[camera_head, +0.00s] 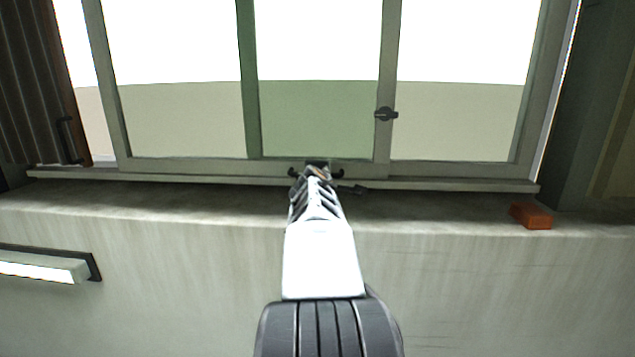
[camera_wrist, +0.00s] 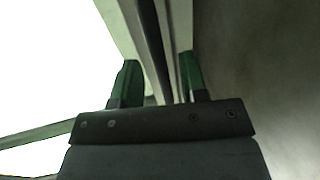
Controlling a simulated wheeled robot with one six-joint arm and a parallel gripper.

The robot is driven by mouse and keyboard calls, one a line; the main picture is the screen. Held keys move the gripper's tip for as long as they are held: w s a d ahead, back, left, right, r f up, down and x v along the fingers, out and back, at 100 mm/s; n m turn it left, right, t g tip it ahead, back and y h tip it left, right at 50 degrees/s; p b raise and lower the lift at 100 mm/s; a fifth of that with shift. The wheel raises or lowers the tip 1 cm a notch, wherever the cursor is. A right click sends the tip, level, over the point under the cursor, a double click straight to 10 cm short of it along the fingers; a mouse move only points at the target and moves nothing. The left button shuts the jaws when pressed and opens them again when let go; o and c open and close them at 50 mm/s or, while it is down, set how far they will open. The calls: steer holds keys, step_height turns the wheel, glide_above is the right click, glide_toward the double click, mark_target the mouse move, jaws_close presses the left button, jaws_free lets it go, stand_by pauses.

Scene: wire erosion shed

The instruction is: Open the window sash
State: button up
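The window sash (camera_head: 388,60) has grey frame bars and glass, with a small dark latch (camera_head: 386,114) on its upright bar right of centre. A second upright bar (camera_head: 248,80) stands left of it, and the glass between the two looks greener. My gripper (camera_head: 318,173) is at the bottom rail, left of and below the latch. In the wrist view my gripper (camera_wrist: 158,82) has its two green fingertips apart, with a grey rail (camera_wrist: 155,45) running up between or behind them. I cannot tell whether they touch it.
A sill ledge (camera_head: 440,185) runs under the window above a pale wall. An orange block (camera_head: 531,216) sits on the ledge at right. A brown ribbed panel with a dark handle (camera_head: 68,138) stands at left. A bright bar fixture (camera_head: 45,266) is on the wall at lower left.

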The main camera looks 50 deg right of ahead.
steer(key=v, duration=1.1)
steer(key=shift+s+a+f, duration=0.1)
steer(key=shift+a, duration=0.05)
steer(key=a+f+m+g+y, duration=0.3)
steer(key=a+f+m+y, duration=0.35)
steer(key=f, duration=0.75)
steer(key=a+f+y, duration=0.3)
steer(key=a+f, duration=0.2)
steer(key=a, duration=0.7)
steer(key=s+a+f+y, duration=0.1)
steer(key=a+f+y, duration=0.2)
steer(key=a, duration=1)
step_height(320, 180, down, 2)
steer(key=shift+s+f+g, duration=0.1)
steer(key=shift+s+g, duration=0.15)
steer(key=shift+g, duration=0.15)
